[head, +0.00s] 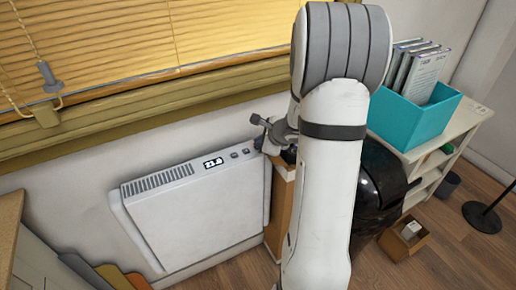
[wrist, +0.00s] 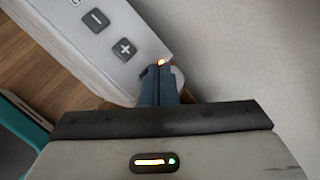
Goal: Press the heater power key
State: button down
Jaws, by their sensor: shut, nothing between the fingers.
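The white heater (head: 195,215) hangs on the wall below the window, with a lit display (head: 213,162) and small keys on its top edge. In the wrist view, its minus key (wrist: 96,19) and plus key (wrist: 124,49) are in plain sight. Beyond the plus key, near the heater's end, a small orange light (wrist: 161,62) glows. A grey rounded part (wrist: 178,77) shows beside it, possibly the power key, mostly hidden by my fingers. My gripper (wrist: 159,72) is shut and empty, its tips right at that spot. I cannot tell whether they touch it.
A window blind (head: 150,45) with a hanging cord is above the heater. A shelf with a teal box (head: 415,122) of folders, a black bin (head: 380,190) and a small cardboard box (head: 404,240) stand to the right. Wooden floor shows at the lower right.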

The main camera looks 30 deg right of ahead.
jog(key=shift+f, duration=0.1)
dwell(0.5)
jog(key=shift+r, duration=0.6)
jog(key=shift+r+p, duration=0.1)
jog(key=shift+p, duration=0.2)
notch_tip(320, 180, up, 6)
jog(key=p, duration=0.4)
dwell(0.4)
